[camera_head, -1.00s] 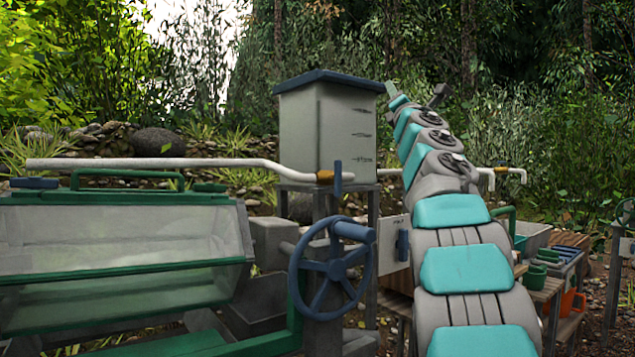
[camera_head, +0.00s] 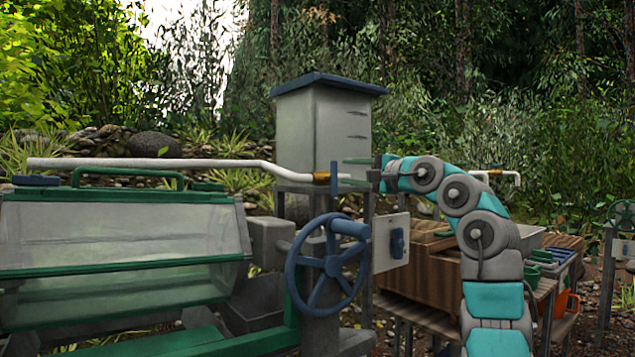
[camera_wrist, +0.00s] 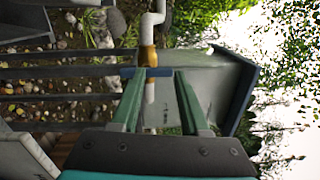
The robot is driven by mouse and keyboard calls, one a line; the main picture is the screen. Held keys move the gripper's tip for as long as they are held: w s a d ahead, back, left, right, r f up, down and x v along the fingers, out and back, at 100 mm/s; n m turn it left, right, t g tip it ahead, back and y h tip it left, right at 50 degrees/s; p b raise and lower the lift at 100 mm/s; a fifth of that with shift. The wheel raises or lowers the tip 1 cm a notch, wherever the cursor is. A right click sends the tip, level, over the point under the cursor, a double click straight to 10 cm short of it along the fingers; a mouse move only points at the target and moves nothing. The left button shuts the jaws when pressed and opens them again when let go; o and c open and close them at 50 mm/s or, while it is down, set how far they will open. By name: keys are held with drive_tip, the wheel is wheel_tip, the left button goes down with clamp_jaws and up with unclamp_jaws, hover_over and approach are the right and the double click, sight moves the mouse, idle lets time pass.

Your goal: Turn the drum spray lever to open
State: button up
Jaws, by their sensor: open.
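The blue drum spray lever (camera_head: 333,180) stands upright at a brass valve (camera_head: 321,178) on the white pipe, crosswise to the pipe. In the wrist view the lever (camera_wrist: 146,72) lies across the picture by the brass fitting (camera_wrist: 148,56). My gripper (camera_head: 346,172) is open beside the lever on its right, with green fingers one above the other. In the wrist view my gripper (camera_wrist: 157,74) has its fingertips spread along the lever's length, close to it. I cannot tell whether they touch it. Nothing is held.
The white pipe (camera_head: 150,163) runs left over the clear green-framed drum (camera_head: 120,235). A grey tank (camera_head: 325,130) with a blue lid stands just behind the valve. A blue handwheel (camera_head: 328,267) and a panel with a blue knob (camera_head: 391,243) are below.

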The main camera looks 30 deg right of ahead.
sight(336, 174)
drive_tip(key=shift+w+d+f+m+h+p, duration=0.2)
drive_tip(key=shift+w+m+p, duration=0.9)
drive_tip(key=shift+m, duration=1.8)
drive_tip(key=shift+w+d+f+m+p, duration=0.1)
drive_tip(key=shift+w+d+m+p, duration=0.25)
drive_tip(key=shift+w+m+p, duration=1.65)
drive_tip(key=shift+w+d+f+m+h+b, duration=0.1)
drive_tip(key=shift+w+d+m+b, duration=0.4)
drive_tip(key=shift+m, duration=3.3)
drive_tip(key=shift+w+a, duration=0.15)
drive_tip(key=shift+a, duration=0.1)
clamp_jaws()
